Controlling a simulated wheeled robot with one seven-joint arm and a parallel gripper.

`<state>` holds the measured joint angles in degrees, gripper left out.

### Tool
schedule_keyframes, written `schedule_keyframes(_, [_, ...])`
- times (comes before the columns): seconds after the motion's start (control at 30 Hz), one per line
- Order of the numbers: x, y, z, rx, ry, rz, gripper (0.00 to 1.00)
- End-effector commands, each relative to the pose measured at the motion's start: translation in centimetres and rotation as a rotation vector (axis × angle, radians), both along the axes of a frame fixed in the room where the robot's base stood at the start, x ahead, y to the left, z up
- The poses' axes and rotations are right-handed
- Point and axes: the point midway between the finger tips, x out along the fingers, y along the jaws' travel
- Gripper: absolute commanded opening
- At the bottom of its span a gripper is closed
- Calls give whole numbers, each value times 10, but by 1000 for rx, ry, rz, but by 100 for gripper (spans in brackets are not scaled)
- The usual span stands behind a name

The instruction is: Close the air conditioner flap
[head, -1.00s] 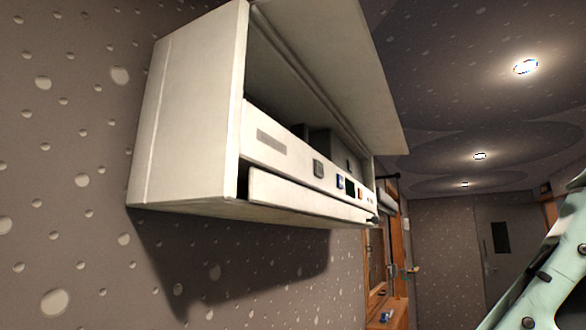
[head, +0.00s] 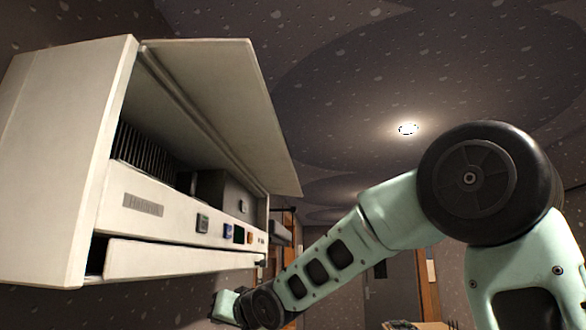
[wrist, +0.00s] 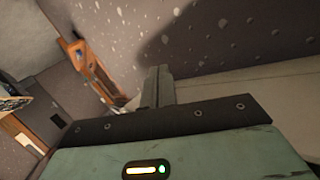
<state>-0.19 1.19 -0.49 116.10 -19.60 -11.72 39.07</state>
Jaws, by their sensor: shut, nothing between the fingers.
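The white air conditioner (head: 60,150) is mounted on the wall at left in the head view. Its large front flap (head: 225,105) is hinged along the top and stands raised, with the dark interior and a grille showing below it. A narrow lower panel (head: 165,262) runs along the front's bottom edge. In the wrist view my gripper's fingers (wrist: 158,87) are together and empty. A pale surface at right there looks like part of the unit.
Several small buttons (head: 228,231) and a display sit on the unit's front strip. Open space lies right of the unit, crossed by my arm. A ceiling lamp (head: 408,128) is overhead.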

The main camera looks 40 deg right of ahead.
Motion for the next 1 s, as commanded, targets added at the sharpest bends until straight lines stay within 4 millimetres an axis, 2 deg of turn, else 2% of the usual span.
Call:
schedule_keyframes(0.03, [14,-39,48,26,-109,-51,0])
schedule_keyframes(0.13, [26,-106,130,66,-331,-103,0])
schedule_keyframes(0.23, [16,-169,218,76,-554,-101,0])
schedule_keyframes(0.27, [9,-186,245,70,-620,-88,0])
schedule_keyframes(0.3, [-4,-207,280,61,-701,-60,0])
schedule_keyframes(0.4, [-42,-238,352,14,-844,64,0])
schedule_keyframes(0.5, [-81,-238,399,-36,-897,249,0])
schedule_keyframes(0.6, [-115,-219,423,-74,-857,450,0])
schedule_keyframes(0.73, [-143,-200,429,-102,-741,615,0])
schedule_keyframes(0.87, [-155,-191,429,-108,-667,683,0])
schedule_keyframes(1.0, [-151,-182,432,-106,-653,697,0])
